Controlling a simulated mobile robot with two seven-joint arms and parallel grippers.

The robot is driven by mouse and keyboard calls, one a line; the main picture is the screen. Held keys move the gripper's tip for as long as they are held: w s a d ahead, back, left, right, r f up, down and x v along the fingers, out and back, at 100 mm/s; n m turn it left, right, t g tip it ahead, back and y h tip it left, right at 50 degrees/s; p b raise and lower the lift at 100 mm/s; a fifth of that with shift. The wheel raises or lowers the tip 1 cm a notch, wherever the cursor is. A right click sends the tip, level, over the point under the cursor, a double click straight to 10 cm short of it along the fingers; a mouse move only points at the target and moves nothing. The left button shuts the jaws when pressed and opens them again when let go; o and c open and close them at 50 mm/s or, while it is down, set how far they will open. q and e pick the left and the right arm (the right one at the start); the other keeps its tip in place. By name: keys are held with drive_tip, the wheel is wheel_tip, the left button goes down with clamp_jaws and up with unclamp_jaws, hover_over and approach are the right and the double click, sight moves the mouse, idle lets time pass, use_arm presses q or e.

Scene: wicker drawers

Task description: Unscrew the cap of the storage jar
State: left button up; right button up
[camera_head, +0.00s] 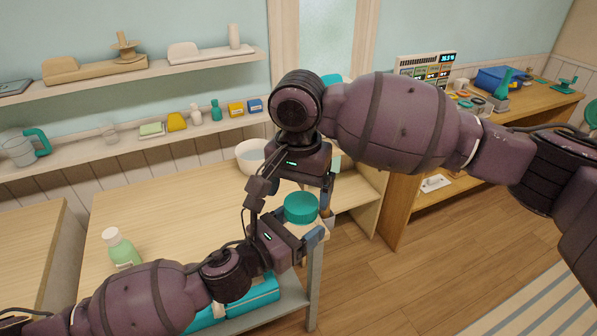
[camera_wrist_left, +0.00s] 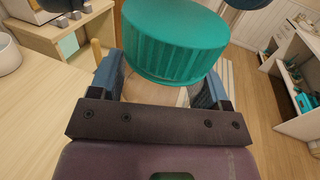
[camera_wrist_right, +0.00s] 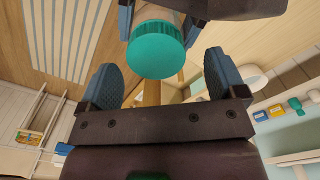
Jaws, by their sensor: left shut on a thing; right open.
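The storage jar's teal ribbed cap (camera_head: 301,208) sits on the jar, near the table's right end. The cap also shows large in the left wrist view (camera_wrist_left: 172,42) and in the right wrist view (camera_wrist_right: 156,52). My left gripper (camera_head: 308,240) is shut on the jar's body just below the cap; the body is mostly hidden by the fingers. My right gripper (camera_head: 318,192) is above the cap, pointing down. In the right wrist view its fingers are spread wide, with the cap beyond and between them, apart from both.
The wooden table (camera_head: 165,215) has free room at left and middle. A pale green bottle (camera_head: 121,248) stands at its left front, and a white bowl (camera_head: 251,154) at the back. Wall shelves (camera_head: 135,150) hold small items. A desk (camera_head: 405,190) stands at right.

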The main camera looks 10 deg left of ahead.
sight(301, 224)
drive_tip(key=shift+f, duration=1.35)
